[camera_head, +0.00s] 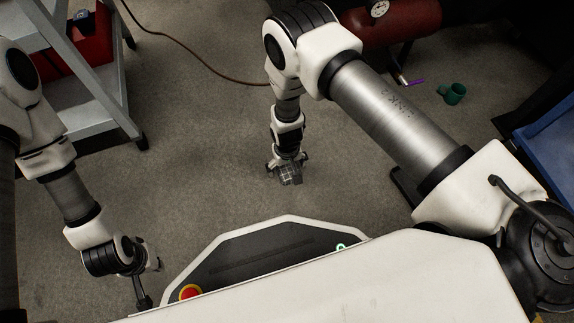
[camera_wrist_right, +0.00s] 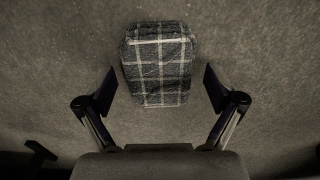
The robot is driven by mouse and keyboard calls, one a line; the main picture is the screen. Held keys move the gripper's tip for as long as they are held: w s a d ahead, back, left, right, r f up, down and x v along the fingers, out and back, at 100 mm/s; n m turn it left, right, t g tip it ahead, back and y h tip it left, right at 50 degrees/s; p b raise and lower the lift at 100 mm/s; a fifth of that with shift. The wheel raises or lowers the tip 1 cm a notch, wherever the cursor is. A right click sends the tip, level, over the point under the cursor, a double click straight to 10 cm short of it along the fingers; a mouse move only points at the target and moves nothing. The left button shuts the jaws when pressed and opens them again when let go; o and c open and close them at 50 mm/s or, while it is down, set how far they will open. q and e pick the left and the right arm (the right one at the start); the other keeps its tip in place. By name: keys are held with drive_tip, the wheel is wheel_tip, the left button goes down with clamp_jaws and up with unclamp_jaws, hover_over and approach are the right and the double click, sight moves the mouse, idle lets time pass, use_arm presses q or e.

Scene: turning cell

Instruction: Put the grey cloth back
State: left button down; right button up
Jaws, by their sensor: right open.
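The grey cloth (camera_wrist_right: 159,70) is a folded, dark grey checked cloth with pale lines. It lies on the floor, and its near part also shows in the head view (camera_head: 290,174). My right gripper (camera_wrist_right: 160,86) is open, with one finger on each side of the cloth in the right wrist view and a gap on both sides. In the head view my right gripper (camera_head: 287,166) points down just above the cloth and hides part of it. My left gripper (camera_head: 147,280) hangs at the lower left, away from the cloth; its fingers are partly hidden.
A grey metal cart (camera_head: 107,92) with a red box (camera_head: 88,38) stands at the upper left. A red cylinder with a gauge (camera_head: 398,22) lies at the top, a green mug (camera_head: 452,93) on the floor at right. A blue bin (camera_head: 548,140) is at the right edge.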

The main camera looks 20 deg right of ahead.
sight(287, 168)
wheel_tip(287, 168, up, 12)
drive_tip(key=p, duration=1.2)
drive_tip(key=shift+r, duration=0.2)
drive_tip(key=s+d+r, duration=0.5)
drive_tip(key=s, duration=0.5)
drive_tip(key=s+d+r, duration=0.5)
drive_tip(key=s+d, duration=0.1)
drive_tip(key=s, duration=0.4)
drive_tip(key=shift+s+d+m, duration=0.25)
drive_tip(key=shift+s+m, duration=0.1)
drive_tip(key=shift+m, duration=0.05)
